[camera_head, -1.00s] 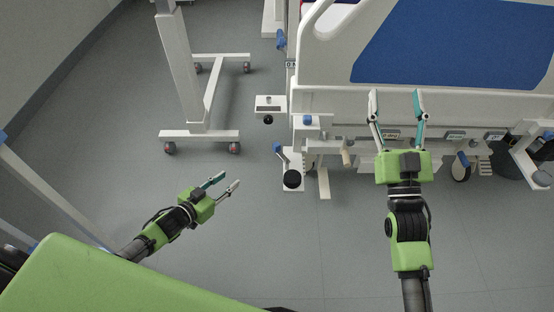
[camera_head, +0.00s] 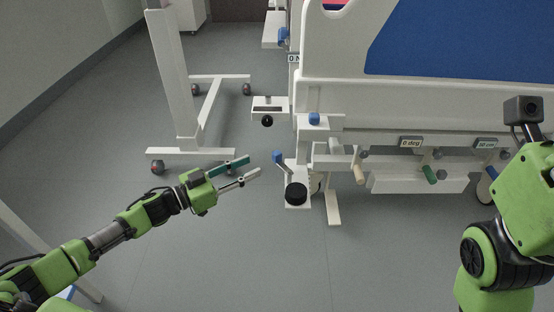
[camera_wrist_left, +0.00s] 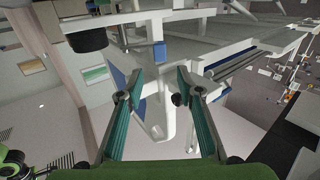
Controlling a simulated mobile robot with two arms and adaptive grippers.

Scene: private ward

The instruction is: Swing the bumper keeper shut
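At the bed's lower corner, a white bracket (camera_head: 300,170) carries a black round bumper (camera_head: 296,193) and a blue-ended lever (camera_head: 284,162). I cannot tell for sure which part is the bumper keeper. My left gripper (camera_head: 254,166) reaches in from the left, its fingertips apart, empty and just left of the blue lever. In the left wrist view the two fingers (camera_wrist_left: 158,74) stand apart, with a black round part (camera_wrist_left: 88,40) and a blue part (camera_wrist_left: 158,52) beyond them. My right arm (camera_head: 525,200) is at the right edge; its fingers do not show.
The bed end (camera_head: 340,70) fills the upper right. Under it are a beige handle (camera_head: 359,174) and a green handle (camera_head: 429,174). A white plate (camera_head: 270,102) with a black knob juts out left. A wheeled stand (camera_head: 190,153) is behind my left gripper. The floor in front is clear.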

